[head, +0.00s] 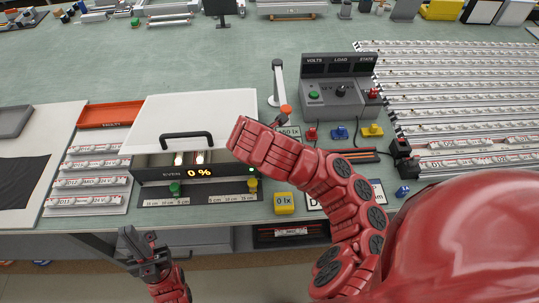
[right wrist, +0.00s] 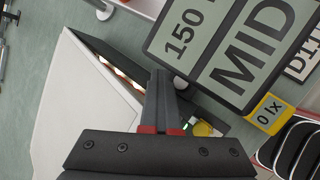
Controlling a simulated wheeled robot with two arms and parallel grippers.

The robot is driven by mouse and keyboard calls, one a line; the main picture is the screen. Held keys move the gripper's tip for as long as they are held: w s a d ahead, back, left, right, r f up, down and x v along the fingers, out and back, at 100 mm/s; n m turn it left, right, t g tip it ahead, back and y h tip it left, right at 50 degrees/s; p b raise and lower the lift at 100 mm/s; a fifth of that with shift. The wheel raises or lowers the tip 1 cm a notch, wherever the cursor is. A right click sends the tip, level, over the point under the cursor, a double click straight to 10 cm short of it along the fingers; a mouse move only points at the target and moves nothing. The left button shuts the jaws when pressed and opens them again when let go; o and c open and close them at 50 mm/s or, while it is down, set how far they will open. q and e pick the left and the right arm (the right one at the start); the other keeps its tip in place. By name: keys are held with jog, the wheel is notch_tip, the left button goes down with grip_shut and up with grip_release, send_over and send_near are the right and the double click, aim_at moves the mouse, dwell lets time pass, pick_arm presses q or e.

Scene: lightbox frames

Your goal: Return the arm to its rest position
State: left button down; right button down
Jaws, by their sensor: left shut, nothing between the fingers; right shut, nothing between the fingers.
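My left gripper (head: 140,243) is shut and empty, low in the head view, in front of the bench edge. My red right arm (head: 345,195) reaches in from the right, bent over the bench. Its end is by the right side of the lightbox, and its fingers are hidden in the head view. In the right wrist view my right gripper (right wrist: 163,80) is shut and empty, in front of the lightbox (right wrist: 75,110). The lightbox (head: 180,120) has a white lid with a black handle and a display reading 0 %.
A yellow 0 lx meter (head: 284,203) and a grey VOLTS/LOAD/STATE console (head: 338,85) stand near the right arm. A jointed grey stand (head: 278,85) is behind its end. Label strips lie left and right. A large MID sign (right wrist: 225,45) is close by in the wrist view.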

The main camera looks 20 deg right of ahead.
jog(key=shift+a, duration=0.4)
